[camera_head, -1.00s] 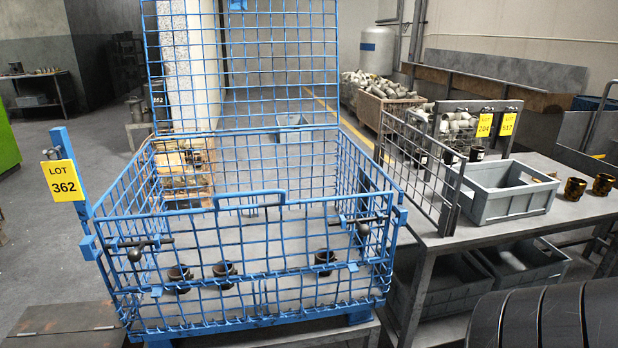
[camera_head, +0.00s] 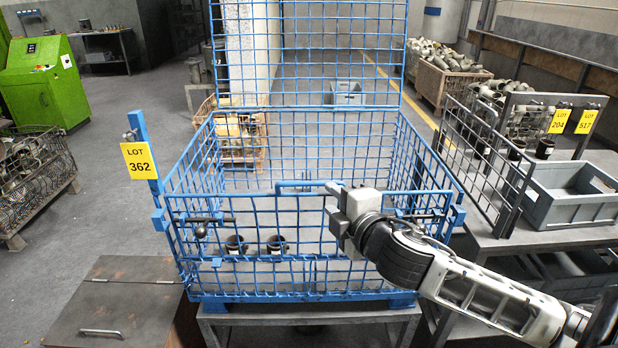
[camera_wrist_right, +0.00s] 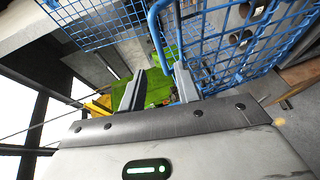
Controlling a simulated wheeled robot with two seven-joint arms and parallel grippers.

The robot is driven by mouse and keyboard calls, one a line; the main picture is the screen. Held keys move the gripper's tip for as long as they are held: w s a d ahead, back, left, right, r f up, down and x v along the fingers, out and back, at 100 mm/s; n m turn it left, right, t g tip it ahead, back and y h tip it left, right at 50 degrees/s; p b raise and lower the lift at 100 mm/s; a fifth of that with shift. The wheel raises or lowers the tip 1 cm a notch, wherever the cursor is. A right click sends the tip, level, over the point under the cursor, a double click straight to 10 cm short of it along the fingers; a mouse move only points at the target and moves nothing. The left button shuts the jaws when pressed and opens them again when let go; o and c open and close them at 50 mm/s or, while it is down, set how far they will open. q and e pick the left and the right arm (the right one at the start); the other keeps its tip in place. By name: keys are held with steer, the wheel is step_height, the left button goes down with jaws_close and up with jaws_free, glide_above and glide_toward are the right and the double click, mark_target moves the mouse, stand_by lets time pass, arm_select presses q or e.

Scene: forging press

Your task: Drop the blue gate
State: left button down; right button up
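The blue gate (camera_head: 262,272) is the wire-mesh front panel of the blue cage (camera_head: 190,165). It stands upright, with a bar handle (camera_head: 300,184) at its top middle and a black-knobbed latch (camera_head: 201,230) at its left. Two dark cups (camera_head: 236,244) (camera_head: 277,244) show behind the mesh. My right gripper (camera_head: 331,200) is at the gate's top, by the right end of the handle. In the right wrist view its two fingers (camera_wrist_right: 158,88) are apart, and the blue handle (camera_wrist_right: 157,38) shows between and beyond them; contact cannot be told. My left gripper is out of view.
A yellow LOT 362 sign (camera_head: 139,160) stands on a blue post at the cage's left. A table with a grey bin (camera_head: 570,208) and a grey mesh panel (camera_head: 478,150) is at the right. A dark metal lid (camera_head: 115,305) lies front left.

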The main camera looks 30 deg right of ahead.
mark_target(313, 185)
steer(key=p+x, duration=0.1)
steer(key=x, duration=1.1)
steer(key=shift+a, duration=0.15)
steer(key=shift+c, duration=0.2)
steer(key=shift+s+f, duration=0.1)
jaws_close()
